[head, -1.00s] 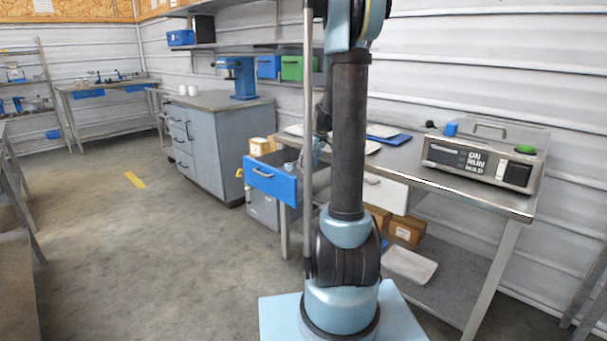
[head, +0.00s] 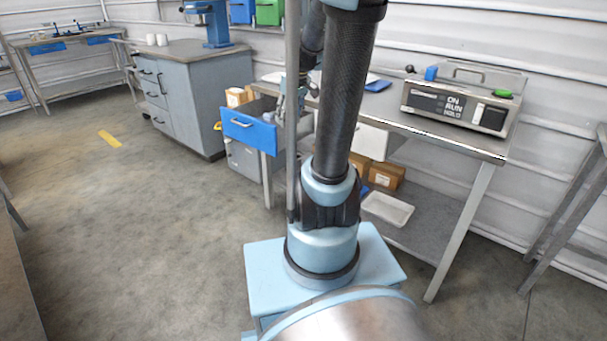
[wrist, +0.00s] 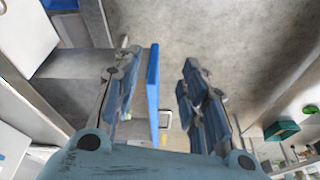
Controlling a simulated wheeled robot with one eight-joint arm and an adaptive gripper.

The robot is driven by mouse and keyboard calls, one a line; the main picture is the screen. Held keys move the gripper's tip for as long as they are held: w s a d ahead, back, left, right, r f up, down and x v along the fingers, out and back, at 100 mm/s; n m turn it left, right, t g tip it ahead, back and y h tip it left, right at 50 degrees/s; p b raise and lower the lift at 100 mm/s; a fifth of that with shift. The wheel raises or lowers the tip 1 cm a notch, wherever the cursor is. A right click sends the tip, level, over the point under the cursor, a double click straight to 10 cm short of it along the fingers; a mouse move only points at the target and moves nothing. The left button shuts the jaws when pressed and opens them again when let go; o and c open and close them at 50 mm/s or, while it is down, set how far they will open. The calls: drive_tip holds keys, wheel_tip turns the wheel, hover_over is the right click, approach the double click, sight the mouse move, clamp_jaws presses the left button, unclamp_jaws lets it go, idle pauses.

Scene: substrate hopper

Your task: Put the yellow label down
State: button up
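My gripper (wrist: 162,98) is open in the wrist view, its two blue fingers apart with nothing held between them. The blue front (wrist: 153,95) of a pulled-out drawer shows between and beyond the fingers. In the head view that drawer (head: 248,131) sticks out from under the bench, and my gripper (head: 290,98) is just above it, partly hidden by my arm. I cannot make out the yellow label for certain. A small yellow spot (head: 217,126) shows left of the drawer, too small to identify.
A metal bench (head: 440,133) carries a grey control box (head: 462,103) with a green button. Cardboard boxes (head: 387,176) and a white tray (head: 388,209) sit on its lower shelf. A grey cabinet (head: 185,100) stands left. The floor has a yellow strip (head: 110,139) and is open at left.

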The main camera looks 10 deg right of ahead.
drive_tip(key=s+f+m, duration=0.2)
drive_tip(key=s+f, duration=0.2)
drive_tip(key=s, duration=0.8)
drive_tip(key=s+f+m+h, duration=0.1)
drive_tip(key=s+f, duration=0.4)
drive_tip(key=s, duration=0.6)
drive_tip(key=shift+s+a+m+g+h, duration=0.2)
drive_tip(key=shift+s+m+g+h, duration=0.15)
drive_tip(key=shift+m, duration=0.35)
drive_tip(key=shift+w+f, duration=0.2)
drive_tip(key=shift+w, duration=0.3)
